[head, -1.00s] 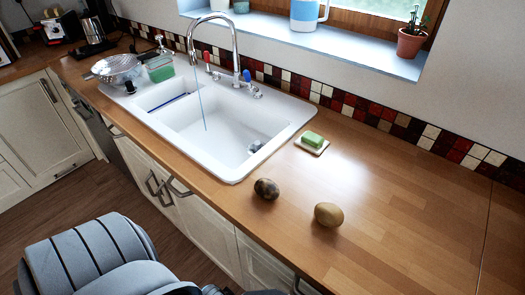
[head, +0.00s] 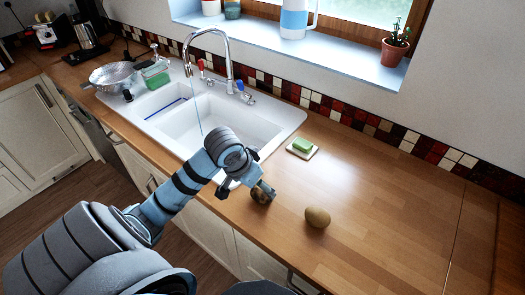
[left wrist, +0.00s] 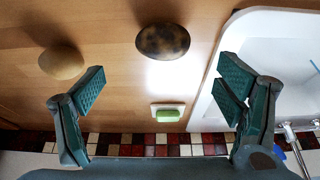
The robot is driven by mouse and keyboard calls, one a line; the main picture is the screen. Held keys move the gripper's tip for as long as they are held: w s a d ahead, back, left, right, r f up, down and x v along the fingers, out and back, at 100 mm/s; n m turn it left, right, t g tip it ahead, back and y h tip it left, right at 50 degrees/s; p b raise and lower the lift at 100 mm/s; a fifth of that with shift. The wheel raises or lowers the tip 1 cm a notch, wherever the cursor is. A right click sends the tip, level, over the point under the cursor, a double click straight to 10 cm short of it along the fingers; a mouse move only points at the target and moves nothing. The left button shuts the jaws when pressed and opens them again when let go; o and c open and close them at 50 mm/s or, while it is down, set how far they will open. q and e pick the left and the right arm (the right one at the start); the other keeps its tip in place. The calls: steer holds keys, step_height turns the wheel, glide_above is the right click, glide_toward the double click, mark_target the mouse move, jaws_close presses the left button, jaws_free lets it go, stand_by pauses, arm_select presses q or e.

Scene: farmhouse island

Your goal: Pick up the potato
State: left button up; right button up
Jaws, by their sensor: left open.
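A tan, smooth oval potato (head: 317,218) lies on the wooden counter near its front edge. It also shows at the left of the left wrist view (left wrist: 61,61). A dark mottled oval thing (head: 260,197) lies left of it, partly hidden by my gripper in the head view. In the left wrist view this dark thing (left wrist: 162,41) is whole, ahead of the gap between the fingers. My left gripper (head: 246,189) is open and empty, by the dark thing and left of the potato. Its spread fingers also show in the left wrist view (left wrist: 164,86). My right gripper is not in view.
A white sink (head: 170,115) with a tall faucet (head: 228,65) lies to the left. A green soap on a pale dish (head: 302,148) sits behind the two oval things. The counter (head: 400,220) right of the potato is clear.

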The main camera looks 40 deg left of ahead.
mark_target(261, 192)
arm_select(q)
steer(key=x, duration=0.9)
steer(key=shift+a+f, duration=0.25)
steer(key=shift+f, duration=0.1)
steer(key=c, duration=1.3)
steer(key=shift+r, duration=0.15)
